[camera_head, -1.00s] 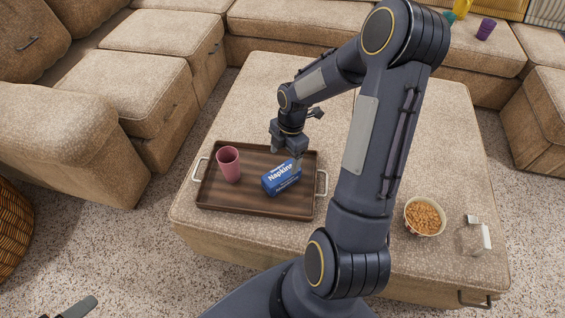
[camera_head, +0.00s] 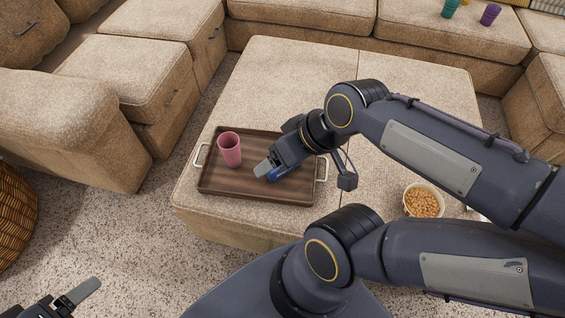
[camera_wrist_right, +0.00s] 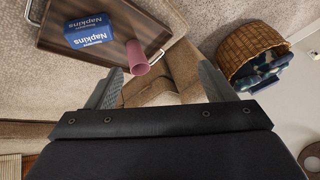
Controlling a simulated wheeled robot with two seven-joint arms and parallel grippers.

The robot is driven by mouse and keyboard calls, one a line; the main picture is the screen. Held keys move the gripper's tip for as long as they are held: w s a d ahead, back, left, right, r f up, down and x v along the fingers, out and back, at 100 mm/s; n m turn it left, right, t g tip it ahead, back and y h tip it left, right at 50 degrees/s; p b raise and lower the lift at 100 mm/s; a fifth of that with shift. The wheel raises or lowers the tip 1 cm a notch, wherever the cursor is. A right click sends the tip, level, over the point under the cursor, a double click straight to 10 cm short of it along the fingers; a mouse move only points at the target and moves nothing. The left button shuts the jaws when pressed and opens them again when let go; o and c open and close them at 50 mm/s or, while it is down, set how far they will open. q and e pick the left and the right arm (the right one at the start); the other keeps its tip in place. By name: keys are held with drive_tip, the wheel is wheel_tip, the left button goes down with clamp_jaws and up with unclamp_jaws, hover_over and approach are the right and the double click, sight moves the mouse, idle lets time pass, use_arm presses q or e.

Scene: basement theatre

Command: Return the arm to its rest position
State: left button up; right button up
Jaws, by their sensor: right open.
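My right arm comes in from the right in the head view and folds over the ottoman. Its gripper (camera_head: 268,166) is above the tray, in front of the napkin pack in the picture. In the right wrist view its two fingers (camera_wrist_right: 160,82) are spread apart with nothing between them. The blue napkin pack (camera_head: 275,177) lies on the brown wooden tray (camera_head: 240,188), mostly hidden by the gripper; it shows whole in the wrist view (camera_wrist_right: 88,31). My left gripper (camera_head: 78,294) shows only partly at the lower left edge.
A pink cup (camera_head: 230,150) stands on the tray's left side. A bowl of snacks (camera_head: 423,200) sits on the ottoman (camera_head: 290,75) at right, partly behind my arm. A sectional sofa (camera_head: 170,45) surrounds the ottoman, and a wicker basket (camera_head: 12,225) stands at left.

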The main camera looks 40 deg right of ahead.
drive_tip(key=shift+s+a+r+m, duration=0.1)
drive_tip(key=shift+s+a+m, duration=0.65)
drive_tip(key=shift+m, duration=0.25)
drive_tip(key=shift+d, duration=0.1)
wheel_tip(320, 180, up, 26)
drive_tip(key=p, duration=2.6)
drive_tip(key=shift+r, duration=0.1)
